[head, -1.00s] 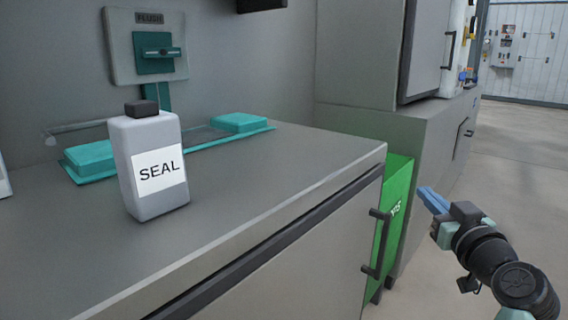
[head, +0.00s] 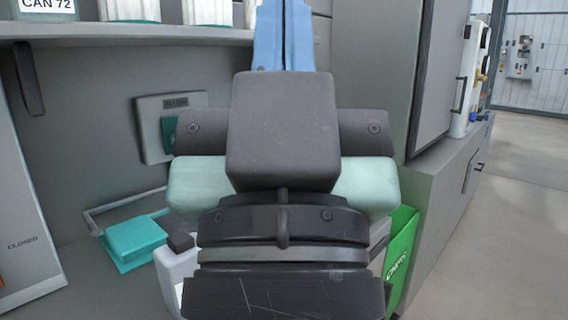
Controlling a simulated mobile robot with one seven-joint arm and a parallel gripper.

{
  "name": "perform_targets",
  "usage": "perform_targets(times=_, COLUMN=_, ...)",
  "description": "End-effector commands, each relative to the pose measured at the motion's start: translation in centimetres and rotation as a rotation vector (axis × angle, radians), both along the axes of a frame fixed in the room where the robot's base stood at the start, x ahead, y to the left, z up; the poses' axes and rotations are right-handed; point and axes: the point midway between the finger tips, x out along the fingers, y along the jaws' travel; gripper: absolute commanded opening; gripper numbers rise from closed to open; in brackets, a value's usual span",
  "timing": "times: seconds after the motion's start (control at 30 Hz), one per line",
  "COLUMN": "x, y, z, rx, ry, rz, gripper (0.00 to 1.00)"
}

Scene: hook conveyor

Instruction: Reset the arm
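My gripper (head: 284,35) is raised close in front of the head camera, with its blue fingers pointing up past the shelf edge. The two fingers lie close side by side, and their tips run out of the top of the picture, so I cannot tell whether they are open or shut. No object shows in the visible part of the fingers. The gripper body and wrist fill the middle of the view and cover much of the counter.
A white bottle (head: 174,268) with a dark cap stands on the counter, mostly hidden behind my wrist. A teal block (head: 135,240) lies left of it. A shelf (head: 120,32) with cans is above. A green bin (head: 402,250) is at right. Open floor (head: 530,150) lies far right.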

Motion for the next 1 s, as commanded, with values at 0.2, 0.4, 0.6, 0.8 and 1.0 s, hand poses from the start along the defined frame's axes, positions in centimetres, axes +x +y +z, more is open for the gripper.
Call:
perform_targets(times=0.2, x=0.1, y=0.0, z=7.8, rx=-0.001, ry=0.001, rz=0.000, gripper=0.00)
perform_targets(times=0.4, x=0.1, y=0.0, z=13.9, rx=-0.002, ry=0.002, rz=-0.001, gripper=0.00)
perform_targets(times=0.6, x=0.1, y=0.0, z=19.9, rx=-0.002, ry=0.002, rz=0.001, gripper=0.00)
perform_targets(times=0.8, x=0.1, y=0.0, z=25.9, rx=-0.002, ry=0.002, rz=0.001, gripper=0.00)
perform_targets(times=1.0, x=0.1, y=0.0, z=31.2, rx=-0.003, ry=0.002, rz=0.001, gripper=0.00)
